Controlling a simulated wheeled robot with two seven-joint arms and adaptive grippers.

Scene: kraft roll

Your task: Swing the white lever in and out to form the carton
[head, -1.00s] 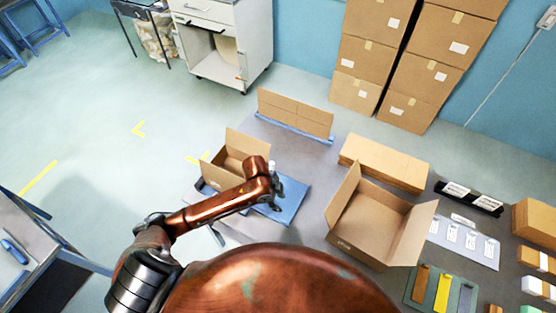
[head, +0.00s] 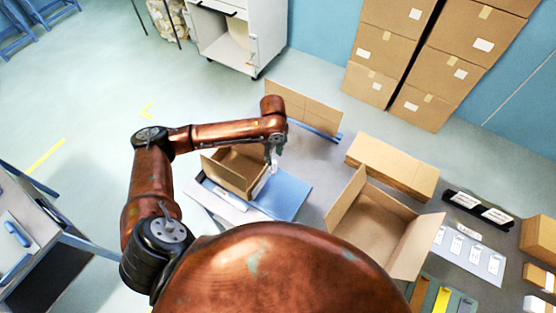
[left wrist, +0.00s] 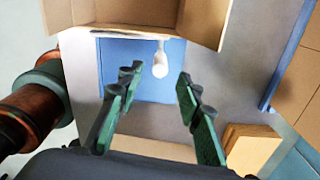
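The white lever (head: 274,166) stands upright at the right side of the small open brown carton (head: 232,172), by the blue plate (head: 287,192). My left gripper (head: 273,150) is at the lever's top in the head view, and my left arm hides the carton's far side. In the left wrist view the lever (left wrist: 160,62) shows between and beyond the two green-padded fingers (left wrist: 158,85), which are spread with nothing between them. The carton (left wrist: 140,14) fills the top there, above the blue plate (left wrist: 125,75). I cannot tell whether a finger touches the lever. My right gripper is not in view.
A larger open carton (head: 375,228) and a stack of flat cardboard (head: 395,165) stand to the right. A cardboard sheet (head: 305,106) stands upright behind. Tall carton stacks (head: 440,65) line the wall.

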